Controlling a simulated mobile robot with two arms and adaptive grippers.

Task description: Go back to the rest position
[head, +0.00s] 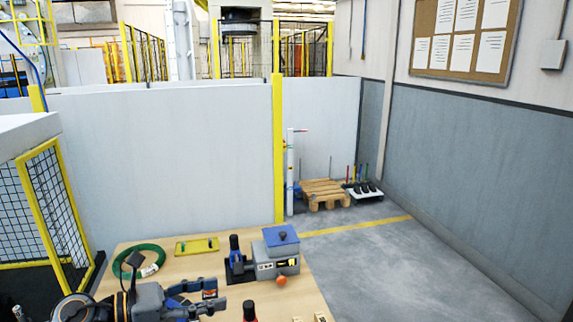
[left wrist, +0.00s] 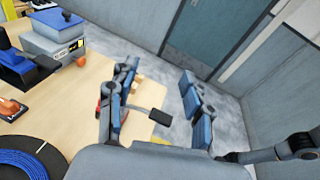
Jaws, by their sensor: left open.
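My left gripper (head: 213,297) is low in the head view, over the near left part of the wooden table (head: 180,270). Its fingers are apart with nothing between them. In the left wrist view the two blue and grey fingers (left wrist: 158,97) stand wide apart, with floor and the table edge showing between them. A green coil (head: 152,249) lies on the table beyond my left arm, a pale band on its near side. My right gripper does not show clearly in either view.
A grey and blue machine (head: 277,254) with an orange knob (head: 281,281) stands at the table's back right. A yellow tray (head: 188,247) lies left of it. A blue coil (left wrist: 20,166) shows in the left wrist view. Floor (head: 390,270) right of the table is clear.

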